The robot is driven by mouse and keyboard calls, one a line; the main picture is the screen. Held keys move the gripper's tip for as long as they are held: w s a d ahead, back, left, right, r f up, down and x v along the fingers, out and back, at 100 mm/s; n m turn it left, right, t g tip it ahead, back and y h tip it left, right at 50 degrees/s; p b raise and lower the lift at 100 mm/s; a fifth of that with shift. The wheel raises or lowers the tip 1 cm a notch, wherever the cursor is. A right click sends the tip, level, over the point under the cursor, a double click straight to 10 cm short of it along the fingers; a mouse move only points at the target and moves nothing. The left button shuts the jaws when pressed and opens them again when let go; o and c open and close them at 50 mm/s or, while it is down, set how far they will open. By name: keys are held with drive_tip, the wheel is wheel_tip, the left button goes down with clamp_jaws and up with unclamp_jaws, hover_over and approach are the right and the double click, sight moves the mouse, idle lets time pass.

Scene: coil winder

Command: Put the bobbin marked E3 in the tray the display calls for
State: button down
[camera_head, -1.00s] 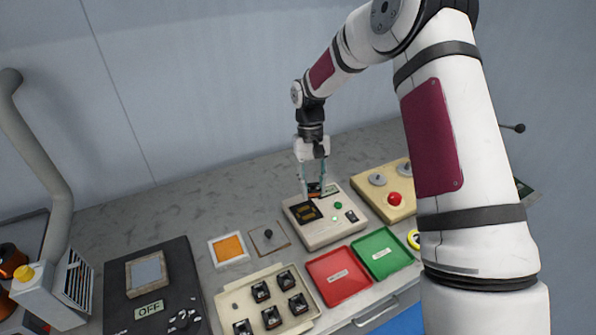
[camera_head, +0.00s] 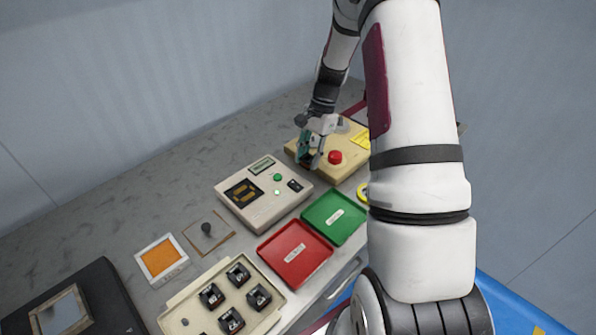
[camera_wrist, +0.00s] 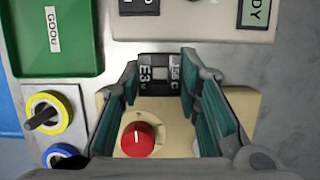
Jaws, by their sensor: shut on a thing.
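My gripper (camera_head: 308,152) is at the cream panel with the red knob, to the right of the tester. In the wrist view my gripper (camera_wrist: 160,72) has its two teal fingers on either side of a dark bobbin (camera_wrist: 158,80), which has white labels reading E3 and 156 C. In the head view my fingers largely hide it. The green tray (camera_head: 333,217), labelled GOOD in the wrist view (camera_wrist: 45,60), is empty. The red tray (camera_head: 295,254) is empty, its label unreadable. The tester's small display (camera_head: 262,165) is too small to read; the wrist view shows a label ending "DY" (camera_wrist: 257,14).
The tester (camera_head: 225,200) stands behind the trays. The cream panel (camera_head: 350,140) with its red knob (camera_head: 335,157) lies beneath my gripper. A rack (camera_head: 185,305) holds several other bobbins. An orange-screened square (camera_head: 160,258) and a small lever plate (camera_head: 207,232) lie left of the tester.

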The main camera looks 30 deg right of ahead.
sight(308, 178)
drive_tip(key=shift+f, duration=2.5)
drive_tip(key=shift+f, duration=0.15)
drive_tip(key=c, duration=1.2)
unclamp_jaws()
